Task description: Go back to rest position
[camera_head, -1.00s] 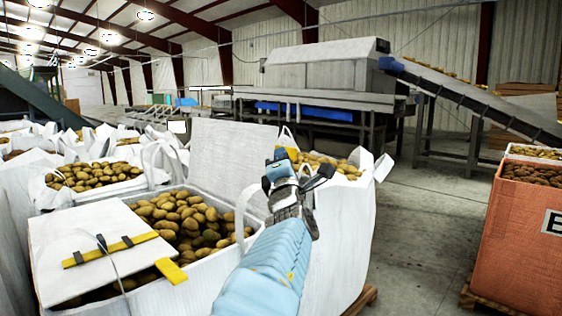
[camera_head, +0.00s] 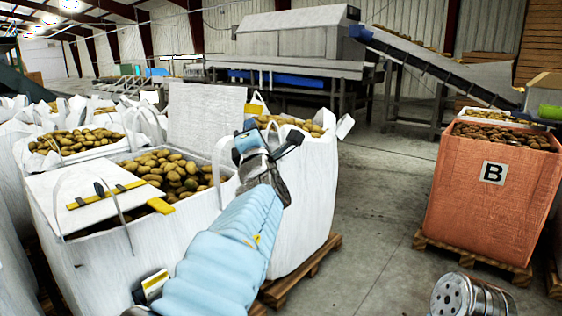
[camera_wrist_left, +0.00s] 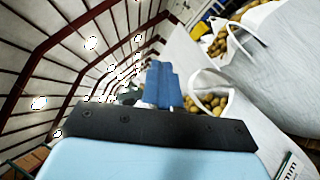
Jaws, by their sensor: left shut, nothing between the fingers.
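My left arm in its light blue sleeve reaches up from the bottom of the head view. My left gripper (camera_head: 250,140) is shut and empty, in front of the white bulk bag at the centre. In the left wrist view the blue finger pads (camera_wrist_left: 163,84) of this gripper are together with nothing between them. Behind them are the roof and white bags of potatoes. A metal cylindrical part (camera_head: 466,298) shows at the bottom right of the head view; I cannot tell whether it belongs to my right arm. No right gripper shows.
A white bag of potatoes (camera_head: 125,240) with a flap and yellow strips stands left of my arm. A grading machine (camera_head: 290,45) and conveyor (camera_head: 430,68) stand behind. Concrete floor (camera_head: 375,190) is clear between.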

